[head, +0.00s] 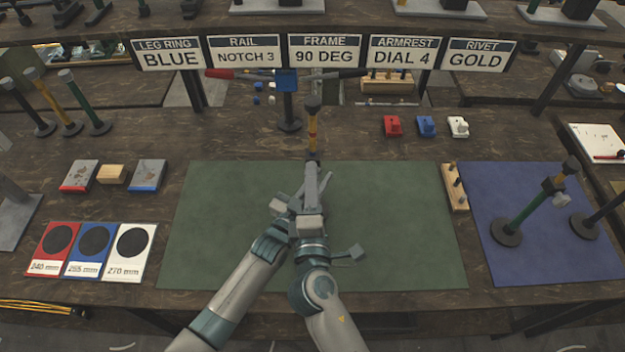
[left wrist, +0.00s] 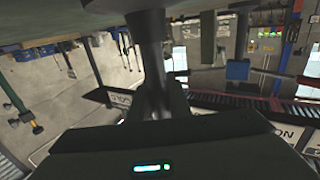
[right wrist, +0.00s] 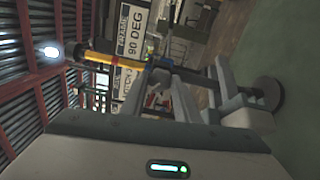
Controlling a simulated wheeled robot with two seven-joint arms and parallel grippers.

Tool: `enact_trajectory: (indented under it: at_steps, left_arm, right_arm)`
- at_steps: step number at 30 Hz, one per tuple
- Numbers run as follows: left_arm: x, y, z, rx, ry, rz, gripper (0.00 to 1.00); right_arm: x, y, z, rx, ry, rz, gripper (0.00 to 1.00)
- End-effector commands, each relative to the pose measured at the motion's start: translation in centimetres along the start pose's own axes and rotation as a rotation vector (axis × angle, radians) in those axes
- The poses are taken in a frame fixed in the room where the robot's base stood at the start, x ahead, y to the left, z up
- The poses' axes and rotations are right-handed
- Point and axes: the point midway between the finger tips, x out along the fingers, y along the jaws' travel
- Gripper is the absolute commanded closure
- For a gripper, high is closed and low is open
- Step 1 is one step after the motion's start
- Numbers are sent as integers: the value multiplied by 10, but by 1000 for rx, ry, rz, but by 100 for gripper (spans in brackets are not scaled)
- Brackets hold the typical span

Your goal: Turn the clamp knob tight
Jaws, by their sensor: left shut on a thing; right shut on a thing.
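A stand with a yellow-orange upper post (head: 312,130) and a dark top rises at the far middle of the green mat (head: 400,230). In the right wrist view its yellow post (right wrist: 125,54) and dark round base (right wrist: 267,93) show sideways. My left gripper (head: 292,203) is shut on the stand's post, which shows dark in the left wrist view (left wrist: 151,50). My right gripper (head: 312,178), just above it, is shut at the clamp on the post. The clamp knob is mostly hidden by the fingers, and its tightness cannot be seen.
Another stand (head: 527,210) with a green post and grey clamp is on the blue mat (head: 585,260) at right. A wooden peg block (head: 455,190) stands between the mats. Sign boards (head: 325,53) line the back.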

Motion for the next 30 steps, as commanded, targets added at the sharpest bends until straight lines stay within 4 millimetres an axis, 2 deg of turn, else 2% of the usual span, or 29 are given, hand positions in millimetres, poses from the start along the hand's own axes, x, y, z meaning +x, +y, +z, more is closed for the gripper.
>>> enact_trajectory:
  at_steps: [7,20,21,22,23,30]
  left_arm:
    - [-1,0,2,0,-4,0,100]
    - [-1,0,2,0,-4,0,100]
    - [-1,0,2,0,-4,0,100]
    - [-1,0,2,0,-4,0,100]
    - [-1,0,2,0,-3,0,100]
    - [-1,0,2,0,-3,0,100]
  right_arm:
    - [0,0,0,74,0,0,94]
    - [0,0,0,83,0,0,94]
    - [0,0,0,82,0,0,62]
    - [0,0,0,82,0,0,55]
    - [0,0,0,82,0,0,53]
    - [0,0,0,82,0,0,53]
